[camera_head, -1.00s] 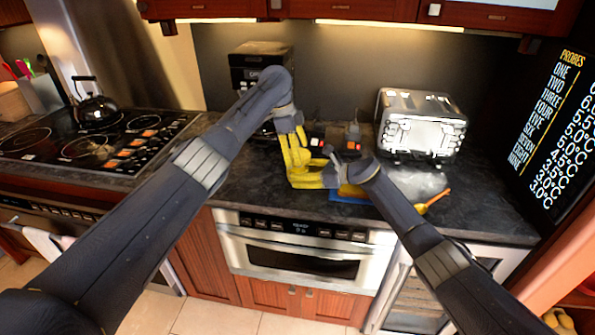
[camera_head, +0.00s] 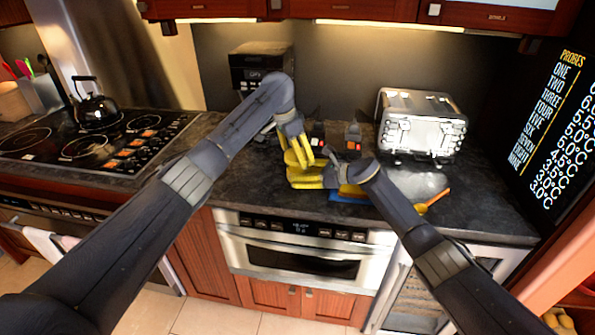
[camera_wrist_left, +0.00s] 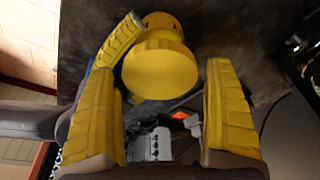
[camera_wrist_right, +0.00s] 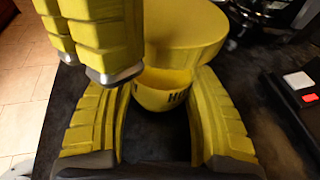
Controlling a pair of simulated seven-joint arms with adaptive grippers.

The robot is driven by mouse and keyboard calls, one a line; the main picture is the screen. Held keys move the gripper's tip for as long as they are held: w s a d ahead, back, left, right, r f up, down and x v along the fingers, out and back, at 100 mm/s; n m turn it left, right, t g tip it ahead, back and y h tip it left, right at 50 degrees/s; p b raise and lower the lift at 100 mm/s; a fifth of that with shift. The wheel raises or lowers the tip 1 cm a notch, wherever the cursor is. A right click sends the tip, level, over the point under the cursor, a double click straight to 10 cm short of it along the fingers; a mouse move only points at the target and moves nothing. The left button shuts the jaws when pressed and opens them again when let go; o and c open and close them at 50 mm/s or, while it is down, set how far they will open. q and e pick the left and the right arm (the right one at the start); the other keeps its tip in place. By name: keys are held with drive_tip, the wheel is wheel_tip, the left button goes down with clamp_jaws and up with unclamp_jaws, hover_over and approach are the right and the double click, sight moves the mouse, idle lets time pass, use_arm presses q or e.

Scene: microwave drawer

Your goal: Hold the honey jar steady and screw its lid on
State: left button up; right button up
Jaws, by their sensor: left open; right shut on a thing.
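The yellow honey jar (camera_wrist_right: 170,95), with dark letters on its side, stands between the fingers of my right gripper (camera_wrist_right: 158,120). The right gripper is shut on the jar's body. A wide round yellow lid (camera_wrist_left: 160,72) sits on the jar's top; how tightly it is seated I cannot tell. My left gripper (camera_wrist_left: 168,105) is open, with its fingers apart on either side of the lid in the left wrist view. Its fingers also show at upper left in the right wrist view. In the head view, jar and lid cannot be told apart from the yellow fingers near the right gripper (camera_head: 312,178).
A silver toaster (camera_head: 420,125) stands at the back right of the dark counter (camera_head: 240,185). A blue flat item (camera_head: 348,197) and an orange-handled thing (camera_head: 438,197) lie near the right gripper. A stove with a kettle (camera_head: 97,107) is on the left.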

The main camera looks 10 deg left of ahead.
use_arm(q)
drive_tip(key=n+y, duration=0.1)
drive_tip(key=n, duration=0.3)
drive_tip(key=shift+n+t, duration=0.4)
drive_tip(key=shift+n, duration=0.3)
drive_tip(key=n+y, duration=0.1)
drive_tip(key=n, duration=0.3)
drive_tip(key=shift+n, duration=0.3)
drive_tip(key=c, duration=1.2)
drive_tip(key=m, duration=0.4)
drive_tip(key=shift+h, duration=0.3)
drive_tip(key=shift+c, duration=0.2)
drive_tip(key=shift+m+g+h, duration=0.3)
drive_tip(key=shift+m+h, duration=0.3)
drive_tip(key=shift+m, duration=2)
